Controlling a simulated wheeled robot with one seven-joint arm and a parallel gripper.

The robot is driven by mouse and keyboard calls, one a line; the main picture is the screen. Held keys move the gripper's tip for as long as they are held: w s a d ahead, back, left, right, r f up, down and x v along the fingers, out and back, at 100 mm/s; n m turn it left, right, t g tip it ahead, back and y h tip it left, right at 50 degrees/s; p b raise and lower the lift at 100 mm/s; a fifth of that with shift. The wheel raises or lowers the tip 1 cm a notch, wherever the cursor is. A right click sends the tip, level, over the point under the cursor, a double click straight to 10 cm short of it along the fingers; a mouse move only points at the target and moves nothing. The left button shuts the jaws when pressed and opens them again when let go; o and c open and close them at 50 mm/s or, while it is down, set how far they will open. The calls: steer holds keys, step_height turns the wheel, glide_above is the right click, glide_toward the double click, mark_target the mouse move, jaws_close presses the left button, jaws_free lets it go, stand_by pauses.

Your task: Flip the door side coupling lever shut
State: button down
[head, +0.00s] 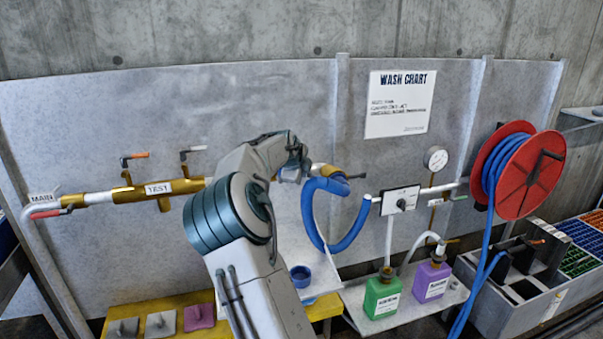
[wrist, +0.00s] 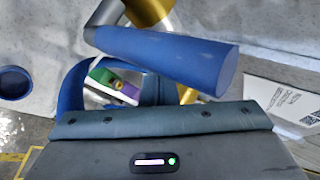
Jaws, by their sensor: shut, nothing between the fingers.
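A brass coupling (head: 332,172) sits at the end of the pipe run in the head view, with a blue hose (head: 341,240) looping down from it. In the wrist view a lever with a thick blue grip (wrist: 165,60) on a grey arm crosses close in front of my gripper, near a brass part (wrist: 150,10). I cannot tell which side this lever belongs to. My gripper (head: 296,165) is shut and empty, just left of the coupling; its fingertips are mostly hidden. Contact with the lever cannot be told.
A brass test pipe (head: 158,189) with small levers runs left, partly behind my arm. A pressure gauge (head: 435,158), a red hose reel (head: 525,175), green (head: 383,297) and purple (head: 432,282) bottles stand right. A blue cup (head: 301,276) sits below the coupling.

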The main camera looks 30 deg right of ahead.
steer(key=shift+s, duration=0.2)
steer(key=shift+s+d+b, duration=0.25)
steer(key=shift+s+b, duration=0.35)
steer(key=shift+a, duration=0.1)
steer(key=s+a+r+b, duration=0.2)
steer(key=a+r+b, duration=0.1)
steer(key=a+r, duration=0.4)
steer(key=a, duration=0.3)
steer(key=shift+s+a, duration=0.3)
steer(key=shift+a, duration=0.1)
steer(key=shift+f, duration=0.1)
